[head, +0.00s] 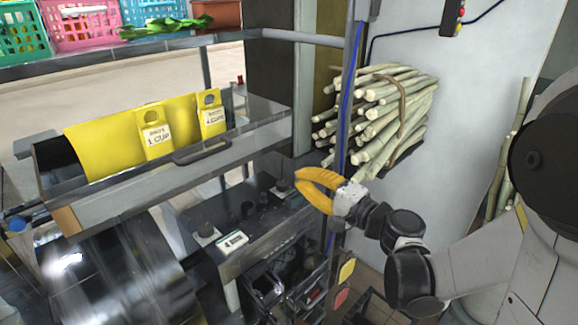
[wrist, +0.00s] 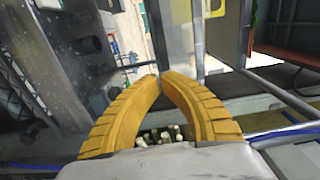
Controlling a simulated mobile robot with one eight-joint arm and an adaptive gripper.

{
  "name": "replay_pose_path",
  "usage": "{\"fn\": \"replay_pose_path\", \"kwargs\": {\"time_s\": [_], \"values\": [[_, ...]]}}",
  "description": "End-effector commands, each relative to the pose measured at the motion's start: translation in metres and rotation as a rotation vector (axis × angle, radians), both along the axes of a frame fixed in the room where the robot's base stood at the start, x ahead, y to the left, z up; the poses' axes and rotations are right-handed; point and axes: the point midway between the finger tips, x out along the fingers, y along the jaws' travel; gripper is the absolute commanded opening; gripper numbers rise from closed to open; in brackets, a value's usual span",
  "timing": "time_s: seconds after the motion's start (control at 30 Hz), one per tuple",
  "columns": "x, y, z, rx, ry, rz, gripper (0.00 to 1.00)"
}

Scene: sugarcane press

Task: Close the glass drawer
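The glass drawer appears to be the long metal-and-glass drawer (head: 105,205) at the left of the head view. It stands pulled out from under the counter, with a dark handle (head: 203,152) on its front. Yellow cup sleeves (head: 100,140) stand in it. My gripper (head: 297,177) is to the right of the drawer and apart from the handle. Its yellow fingers curve together, and the tips meet in the wrist view (wrist: 162,77) with nothing held between them. I cannot clearly make out the drawer in the wrist view.
A blue-cabled post (head: 348,110) stands right by my gripper. A bundle of sugarcane (head: 380,115) is behind it. A lower metal bench (head: 225,255) holds small items below the drawer. Colored baskets (head: 85,25) sit on the shelf above.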

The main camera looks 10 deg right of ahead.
Motion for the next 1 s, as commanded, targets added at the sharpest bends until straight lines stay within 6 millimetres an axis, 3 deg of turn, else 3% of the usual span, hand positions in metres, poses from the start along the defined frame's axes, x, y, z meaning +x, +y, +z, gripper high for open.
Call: {"fn": "replay_pose_path", "kwargs": {"time_s": [0.4, 0.6, 1.0], "values": [[0.070, 0.050, -0.002, -0.003, 0.001, 0.004, 0.00], [0.095, 0.065, -0.002, -0.003, 0.001, 0.002, 0.00], [0.105, 0.072, 0.000, -0.003, 0.001, 0.001, 0.00]]}}
